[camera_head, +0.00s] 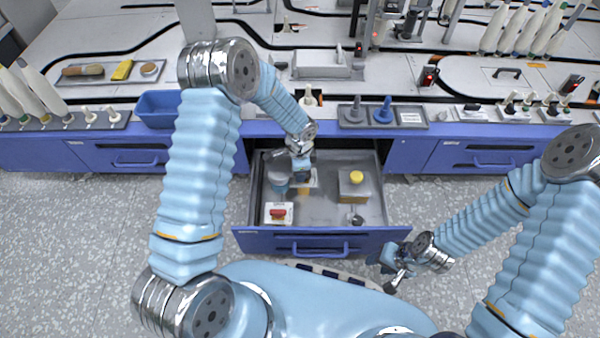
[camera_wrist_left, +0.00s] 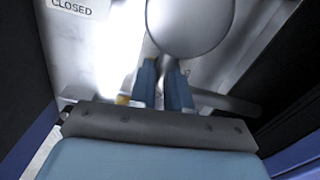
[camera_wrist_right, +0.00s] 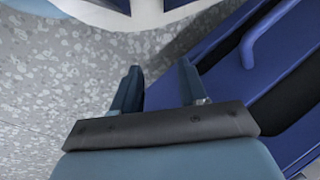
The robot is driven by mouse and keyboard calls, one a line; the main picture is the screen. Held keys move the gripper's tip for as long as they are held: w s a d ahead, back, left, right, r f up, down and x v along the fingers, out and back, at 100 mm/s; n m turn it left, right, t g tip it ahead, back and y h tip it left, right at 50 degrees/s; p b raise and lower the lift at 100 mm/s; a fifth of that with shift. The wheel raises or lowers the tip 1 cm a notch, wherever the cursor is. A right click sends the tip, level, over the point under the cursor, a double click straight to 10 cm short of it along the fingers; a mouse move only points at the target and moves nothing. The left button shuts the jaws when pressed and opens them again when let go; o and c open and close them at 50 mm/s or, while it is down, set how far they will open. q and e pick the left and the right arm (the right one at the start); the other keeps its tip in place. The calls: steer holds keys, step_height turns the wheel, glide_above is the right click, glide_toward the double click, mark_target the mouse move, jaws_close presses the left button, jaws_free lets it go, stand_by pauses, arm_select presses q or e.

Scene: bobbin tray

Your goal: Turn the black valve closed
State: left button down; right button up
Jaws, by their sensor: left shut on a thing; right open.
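My left gripper (camera_head: 302,176) reaches down into the open drawer (camera_head: 330,217). In the left wrist view its fingers (camera_wrist_left: 165,82) are close together, shut on a thin part below a large rounded grey body (camera_wrist_left: 190,22). The held part is mostly hidden by the fingers; I cannot make out a black valve handle clearly. A "CLOSED" label (camera_wrist_left: 75,6) shows at the upper left of that view. My right gripper (camera_head: 392,270) is open and empty in front of the drawer's right corner; its spread fingers show in the right wrist view (camera_wrist_right: 160,82).
In the drawer, a red part on a white plate (camera_head: 278,213) lies front left, and a box with a yellow top (camera_head: 357,178) stands right. A blue bin (camera_head: 158,108) and a grey tray with spindles (camera_head: 382,118) sit on the counter.

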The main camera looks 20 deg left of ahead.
arm_select(q)
steer(key=shift+w+m, duration=0.1)
steer(key=shift+m, duration=0.7)
steer(key=c, duration=1.1)
jaws_free()
steer(key=shift+r, duration=0.1)
step_height(320, 180, up, 14)
steer(key=shift+f+p, duration=0.15)
steer(key=shift+p, duration=1.1)
